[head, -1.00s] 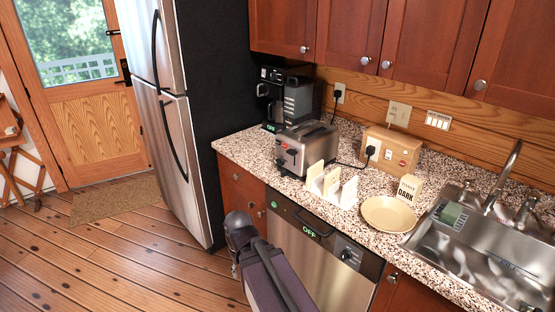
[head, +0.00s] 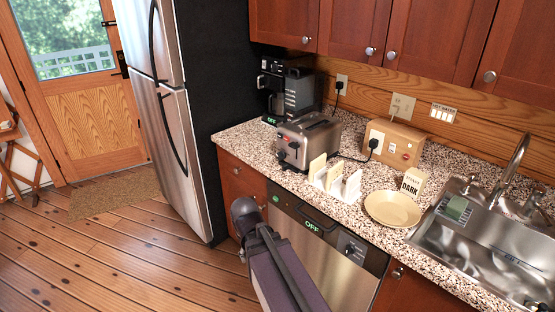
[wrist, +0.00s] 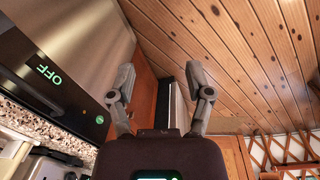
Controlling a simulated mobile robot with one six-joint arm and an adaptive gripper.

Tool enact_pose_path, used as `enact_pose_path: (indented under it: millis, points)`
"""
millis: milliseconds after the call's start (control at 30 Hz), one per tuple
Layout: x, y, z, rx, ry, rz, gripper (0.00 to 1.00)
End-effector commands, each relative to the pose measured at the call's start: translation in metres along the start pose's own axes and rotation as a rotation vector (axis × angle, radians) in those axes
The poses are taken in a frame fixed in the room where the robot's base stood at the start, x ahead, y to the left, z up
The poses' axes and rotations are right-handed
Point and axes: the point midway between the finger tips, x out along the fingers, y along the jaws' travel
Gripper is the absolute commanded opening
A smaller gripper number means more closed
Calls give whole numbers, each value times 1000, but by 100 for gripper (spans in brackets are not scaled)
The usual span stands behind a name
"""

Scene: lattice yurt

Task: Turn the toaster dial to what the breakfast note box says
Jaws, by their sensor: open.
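The silver toaster (head: 308,138) stands on the speckled counter beside the coffee maker. A dark dial (head: 292,145) shows on its front end; its setting is too small to read. The breakfast note box (head: 412,182) is a small cream box behind the plate and reads "DARK" in large letters; its smaller upper line is unclear. My gripper (wrist: 159,70) is open and empty in the wrist view, over the floor and beside the dishwasher front. In the head view my arm is low in front of the dishwasher, and its fingers cannot be made out.
Toast slices in a white rack (head: 336,180) and a tan plate (head: 393,209) stand right of the toaster. A wooden socket box (head: 395,145) with a plugged cord is behind. The dishwasher (head: 322,250) reads "OFF". The sink (head: 480,240) is at right.

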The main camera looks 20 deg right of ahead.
Motion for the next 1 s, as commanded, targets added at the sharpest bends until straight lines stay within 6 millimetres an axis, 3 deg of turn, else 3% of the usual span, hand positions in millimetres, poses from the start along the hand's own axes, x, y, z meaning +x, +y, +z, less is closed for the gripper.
enact_pose_path:
  millis: [233,467,700,1000]
  points:
    - [24,41,-60,-150,20,233,66]
    - [32,89,-132,-368,-4,551,66]
    - [22,129,-209,-600,-100,890,66]
    - [-7,153,-301,-862,-316,1283,66]
